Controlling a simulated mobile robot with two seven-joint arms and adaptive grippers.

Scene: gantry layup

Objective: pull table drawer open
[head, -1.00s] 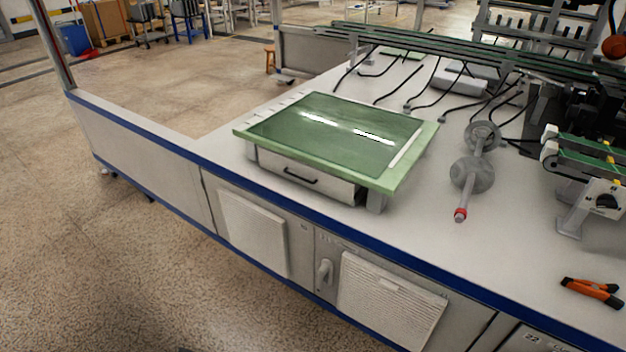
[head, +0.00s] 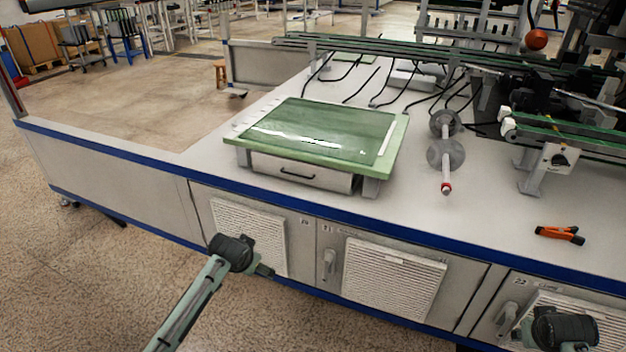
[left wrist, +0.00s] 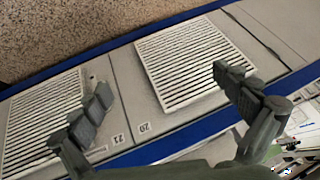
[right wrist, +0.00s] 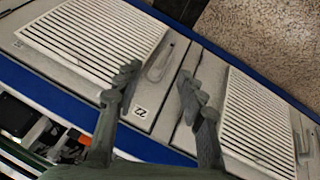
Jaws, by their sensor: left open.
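The drawer (head: 325,181) is a pale grey box front under a small green-topped table (head: 240,155) on the workbench. Its dark bar handle (head: 298,174) faces me. The drawer front sits beneath the top's near edge and looks shut. My left gripper (head: 266,271) is in front of the bench cabinets, below and to the left of the handle, touching nothing. In the left wrist view its fingers (left wrist: 165,92) are spread and empty. My right gripper (right wrist: 157,88) is low at the right, before the cabinet doors. Its fingers are apart and empty. Neither wrist view shows the drawer.
The blue-edged workbench (head: 420,225) runs across the view. Floor at the left is open.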

